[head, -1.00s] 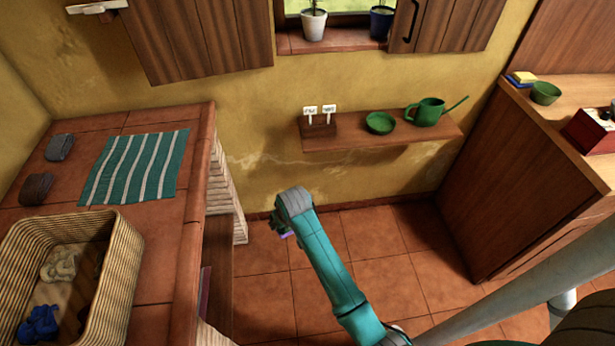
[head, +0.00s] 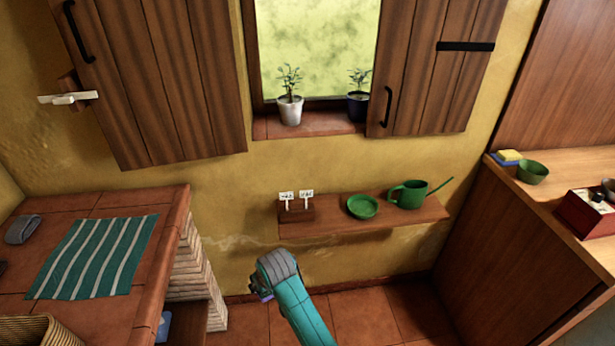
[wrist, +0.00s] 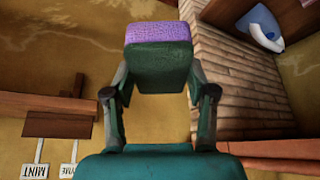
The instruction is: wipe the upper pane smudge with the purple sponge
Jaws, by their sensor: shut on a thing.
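My gripper (wrist: 160,75) is shut on the purple sponge (wrist: 159,32), which has a dark green body and a purple face at its far end in the wrist view. In the head view my gripper (head: 260,291) is low, in front of the wall below the shelf, with a sliver of purple showing. The window pane (head: 325,45) is at the top centre of the head view, above my gripper and apart from it. The glass looks mottled yellow-green. I cannot pick out a distinct smudge, and the window's top is cut off.
Two potted plants, white (head: 290,110) and dark blue (head: 357,106), stand on the sill. Wooden shutters (head: 190,70) stand open either side. A shelf (head: 400,218) with a green bowl, watering can and labels juts out below. A tiled counter (head: 150,250) is left.

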